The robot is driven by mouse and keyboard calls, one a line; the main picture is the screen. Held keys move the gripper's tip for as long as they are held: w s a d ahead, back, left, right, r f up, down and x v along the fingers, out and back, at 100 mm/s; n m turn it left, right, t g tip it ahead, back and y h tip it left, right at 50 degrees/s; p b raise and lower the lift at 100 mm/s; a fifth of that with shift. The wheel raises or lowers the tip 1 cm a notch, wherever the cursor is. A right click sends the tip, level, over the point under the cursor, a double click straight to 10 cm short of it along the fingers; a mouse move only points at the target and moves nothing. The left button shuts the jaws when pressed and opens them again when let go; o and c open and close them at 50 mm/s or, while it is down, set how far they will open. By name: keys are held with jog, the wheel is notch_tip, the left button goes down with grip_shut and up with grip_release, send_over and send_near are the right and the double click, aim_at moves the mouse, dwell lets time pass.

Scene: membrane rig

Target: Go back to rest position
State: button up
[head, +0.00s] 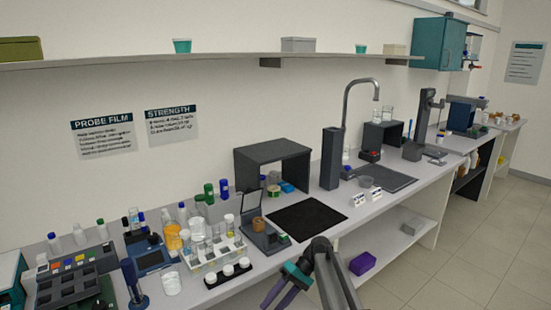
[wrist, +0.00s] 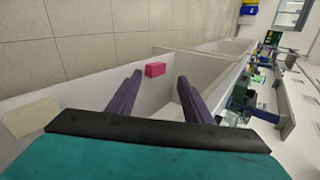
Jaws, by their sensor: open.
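My gripper (head: 279,293) is in the lower middle of the head view, in front of the bench's front edge. Its purple fingers point down and to the left. In the wrist view the two fingers of my gripper (wrist: 157,95) stand wide apart with nothing between them. The wrist view looks along the bench and the floor and is turned on its side. The gripper touches nothing that I can see.
The long bench (head: 320,228) holds a white tube rack (head: 213,256), bottles, a black mat (head: 307,218) and a dark open box (head: 272,163). A purple box (head: 363,263) lies on the lower shelf. The floor (head: 450,270) at right is clear.

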jog(key=s+d+f+m+g+h+b, duration=0.1)
jog(key=s+d+f+m+b, duration=0.15)
jog(key=s+f, duration=0.95)
jog(key=s+d+f+m+h+b, duration=0.15)
jog(key=s+d+f, duration=0.25)
jog(key=s+f, duration=0.8)
jog(key=s+d+f+m+t+h, duration=0.1)
jog(key=s+d+f+h, duration=0.5)
jog(key=s+d+f, duration=0.5)
jog(key=shift+s+f+m+b, duration=0.3)
jog(key=shift+s+f, duration=0.3)
jog(key=shift+s, duration=1.35)
